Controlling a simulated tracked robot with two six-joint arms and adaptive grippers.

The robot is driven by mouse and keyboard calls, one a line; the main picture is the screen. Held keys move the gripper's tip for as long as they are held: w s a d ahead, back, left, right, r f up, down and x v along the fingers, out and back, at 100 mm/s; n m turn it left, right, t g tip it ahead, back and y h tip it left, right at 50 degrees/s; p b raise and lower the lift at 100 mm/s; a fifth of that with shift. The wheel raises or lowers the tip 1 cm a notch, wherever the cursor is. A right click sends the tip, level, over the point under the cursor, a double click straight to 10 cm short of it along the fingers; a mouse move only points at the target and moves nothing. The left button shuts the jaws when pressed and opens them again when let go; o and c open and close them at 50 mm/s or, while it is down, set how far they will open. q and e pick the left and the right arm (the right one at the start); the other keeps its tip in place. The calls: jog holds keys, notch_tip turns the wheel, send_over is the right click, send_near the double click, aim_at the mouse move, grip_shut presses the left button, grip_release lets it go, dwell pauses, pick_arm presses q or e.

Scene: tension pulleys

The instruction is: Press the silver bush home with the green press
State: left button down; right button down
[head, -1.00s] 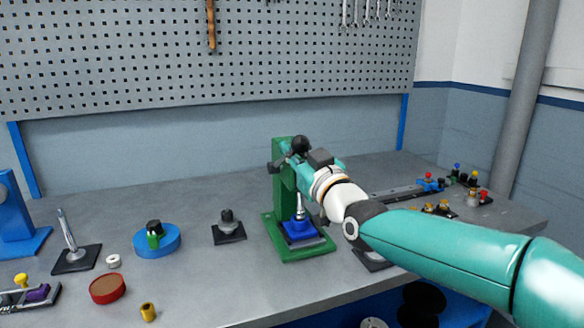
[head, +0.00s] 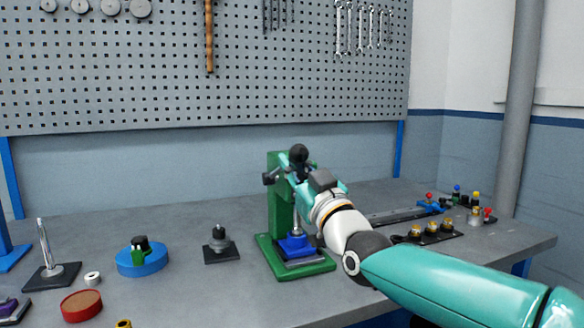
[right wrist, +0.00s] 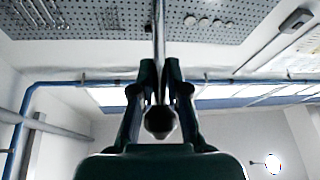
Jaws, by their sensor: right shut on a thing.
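The green press (head: 276,195) stands upright on the bench, in the middle of the head view. A black ball knob (head: 298,153) shows at its top. Its silver ram (head: 294,222) points down at a blue block (head: 296,244) on the press base. I cannot make out the silver bush; the ram and my arm may hide it. My right gripper (head: 298,178) is at the press head, partly hidden by its own wrist. In the right wrist view its fingers (right wrist: 160,100) are shut on the press lever, a metal rod (right wrist: 159,45) with a dark round end (right wrist: 160,121). My left gripper is out of view.
A rail (head: 400,215) and several small coloured fittings lie to the right. The bench front is mostly clear.

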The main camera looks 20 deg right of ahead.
jog(key=shift+w+a+f, duration=0.15)
jog(key=shift+a+f, duration=0.05)
jog(key=shift+f, duration=0.45)
jog(key=c, duration=1.2)
grip_release()
jog(key=shift+r, duration=0.15)
jog(key=shift+d+r, duration=0.1)
jog(key=shift+s, duration=0.25)
jog(key=v, duration=1.1)
jog(key=shift+s+d, duration=0.1)
jog(key=shift+s, duration=0.25)
